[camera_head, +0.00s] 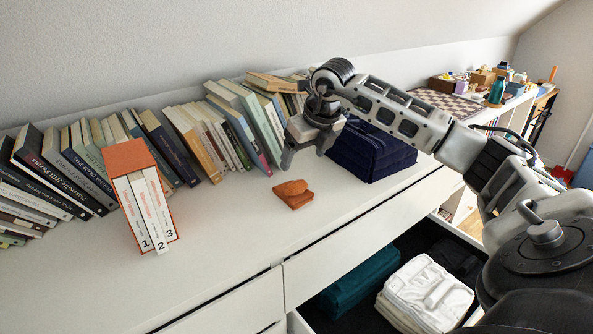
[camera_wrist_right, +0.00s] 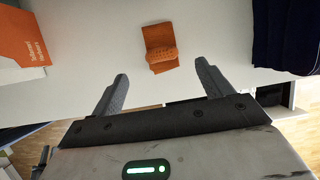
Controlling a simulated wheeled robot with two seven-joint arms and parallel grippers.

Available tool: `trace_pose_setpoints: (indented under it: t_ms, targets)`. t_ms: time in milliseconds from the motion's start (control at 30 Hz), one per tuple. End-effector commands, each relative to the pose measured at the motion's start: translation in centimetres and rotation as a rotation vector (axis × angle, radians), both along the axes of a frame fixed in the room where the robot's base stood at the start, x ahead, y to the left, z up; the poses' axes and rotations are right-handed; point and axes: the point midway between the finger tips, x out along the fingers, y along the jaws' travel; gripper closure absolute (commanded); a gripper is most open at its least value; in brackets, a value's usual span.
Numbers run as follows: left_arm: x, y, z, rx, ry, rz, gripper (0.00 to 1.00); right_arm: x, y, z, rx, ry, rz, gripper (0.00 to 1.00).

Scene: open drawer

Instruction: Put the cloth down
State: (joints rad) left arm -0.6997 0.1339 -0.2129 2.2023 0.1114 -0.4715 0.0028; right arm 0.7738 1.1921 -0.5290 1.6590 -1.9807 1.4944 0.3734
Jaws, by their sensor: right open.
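A small orange cloth (camera_head: 293,193) lies crumpled on the white dresser top (camera_head: 240,230), with nothing holding it. In the right wrist view the cloth (camera_wrist_right: 160,47) lies beyond the fingertips, roughly centred between them. My right gripper (camera_head: 303,158) is open and empty, above and just behind the cloth, apart from it. Its two spread fingers also show in the right wrist view (camera_wrist_right: 161,80). My left gripper is in neither view.
A row of books (camera_head: 165,140) stands along the wall. An orange slipcase (camera_head: 130,158) with numbered volumes stands left of the cloth. A dark blue fabric case (camera_head: 370,152) sits on the right. An open drawer below holds white folded cloth (camera_head: 428,290) and a teal item (camera_head: 352,282).

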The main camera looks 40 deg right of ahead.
Motion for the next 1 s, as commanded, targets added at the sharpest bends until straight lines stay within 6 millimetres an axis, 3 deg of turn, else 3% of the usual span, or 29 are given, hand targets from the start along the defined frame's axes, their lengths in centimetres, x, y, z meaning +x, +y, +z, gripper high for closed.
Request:
trace_pose_setpoints:
  t_ms: [267,367,467,567,600,700,800,900,1000]
  targets:
    - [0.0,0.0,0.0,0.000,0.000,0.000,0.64,-0.1,0.3,0.2,0.008,0.000,0.005,0.21]
    - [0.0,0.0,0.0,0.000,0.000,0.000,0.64,0.1,2.4,-1.0,0.064,-0.003,0.050,0.21]
    - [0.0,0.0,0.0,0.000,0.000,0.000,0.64,0.3,7.4,-3.4,0.209,-0.011,0.143,0.21]
    - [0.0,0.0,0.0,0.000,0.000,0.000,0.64,-0.4,14.9,-5.9,0.454,-0.029,0.247,0.21]
    - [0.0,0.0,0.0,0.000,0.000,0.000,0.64,-1.0,18.2,-6.5,0.578,-0.038,0.277,0.21]
    - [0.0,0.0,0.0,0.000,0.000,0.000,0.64,-3.2,26.2,-6.8,0.944,-0.066,0.294,0.21]
    - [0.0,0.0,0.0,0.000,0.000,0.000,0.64,-5.4,32.3,-5.2,1.382,-0.102,0.161,0.21]
    - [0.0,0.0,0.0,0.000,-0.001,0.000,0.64,-6.3,34.1,-3.9,1.758,-0.124,-0.133,0.21]
    - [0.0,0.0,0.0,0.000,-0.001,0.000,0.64,-6.7,33.1,-5.1,2.029,-0.120,-0.567,0.21]
